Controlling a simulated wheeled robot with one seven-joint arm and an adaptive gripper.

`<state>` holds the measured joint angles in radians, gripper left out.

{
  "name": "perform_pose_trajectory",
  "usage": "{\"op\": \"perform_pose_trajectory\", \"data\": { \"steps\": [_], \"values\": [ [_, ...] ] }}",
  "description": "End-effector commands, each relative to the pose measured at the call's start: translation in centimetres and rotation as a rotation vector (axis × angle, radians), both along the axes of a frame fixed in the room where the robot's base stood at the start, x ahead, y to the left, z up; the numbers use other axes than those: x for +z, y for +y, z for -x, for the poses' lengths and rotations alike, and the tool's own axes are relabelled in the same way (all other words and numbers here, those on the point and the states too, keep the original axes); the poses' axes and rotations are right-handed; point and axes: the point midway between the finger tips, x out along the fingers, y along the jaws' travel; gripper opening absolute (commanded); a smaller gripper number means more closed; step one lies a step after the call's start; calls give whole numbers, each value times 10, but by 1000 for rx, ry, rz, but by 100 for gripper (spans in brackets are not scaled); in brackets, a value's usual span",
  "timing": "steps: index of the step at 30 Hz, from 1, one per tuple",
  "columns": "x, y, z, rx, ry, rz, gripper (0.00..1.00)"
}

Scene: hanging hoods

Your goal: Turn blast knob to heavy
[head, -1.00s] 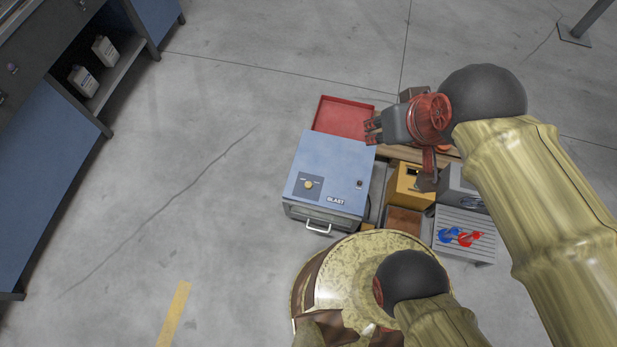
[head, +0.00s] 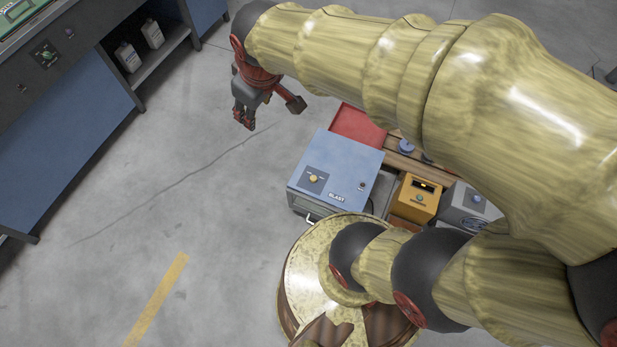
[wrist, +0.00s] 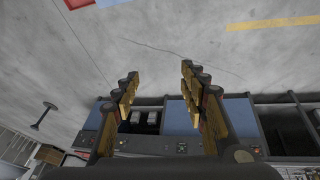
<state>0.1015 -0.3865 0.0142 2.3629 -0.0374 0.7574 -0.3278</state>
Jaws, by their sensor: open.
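The blue BLAST box (head: 338,160) sits low in the middle of the head view. Its yellow knob (head: 313,178) is on a dark plate on the top face, left of the BLAST label (head: 337,197). The marks around the knob are too small to read. My gripper (head: 272,113) is open and empty, up and left of the box and apart from it. In the wrist view my gripper (wrist: 160,82) has its fingers spread, with nothing between them. The knob does not show in the wrist view.
A red tray (head: 357,127) lies behind the box. A yellow box (head: 416,197) and a grey box (head: 468,206) stand to its right. A dark workbench (head: 75,100) with blue panels runs along the left. Open floor lies between bench and box.

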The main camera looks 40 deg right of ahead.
Motion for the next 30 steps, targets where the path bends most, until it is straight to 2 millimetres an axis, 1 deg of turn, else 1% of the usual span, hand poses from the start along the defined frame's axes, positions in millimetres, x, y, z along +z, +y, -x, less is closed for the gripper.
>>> {"op": "perform_pose_trajectory", "data": {
  "steps": [1, 3, 5, 8, 9, 11, 12, 14, 16, 17, 18, 20, 21, 23, 24, 26, 27, 29, 30],
  "values": [
    [-10, -9, -15, 27, 27, 18, 43],
    [-24, -22, -35, 75, 54, 46, 43],
    [-37, -33, -52, 119, 76, 69, 43],
    [-63, -53, -77, 192, 117, 102, 43],
    [-74, -61, -86, 220, 132, 114, 43],
    [-92, -73, -99, 266, 156, 130, 43],
    [-106, -82, -107, 297, 171, 139, 43],
    [-127, -94, -118, 344, 195, 153, 43],
    [-153, -109, -129, 399, 220, 167, 43],
    [-165, -115, -133, 423, 232, 171, 43],
    [-181, -124, -138, 454, 247, 177, 43],
    [-206, -136, -144, 504, 269, 184, 43],
    [-224, -145, -146, 536, 283, 188, 43],
    [-251, -156, -149, 587, 303, 192, 43],
    [-270, -164, -150, 619, 316, 194, 43],
    [-299, -174, -150, 669, 334, 195, 43],
    [-319, -182, -149, 703, 345, 195, 43],
    [-349, -191, -145, 755, 361, 195, 43],
    [-369, -197, -142, 790, 371, 192, 43]
  ]
}}
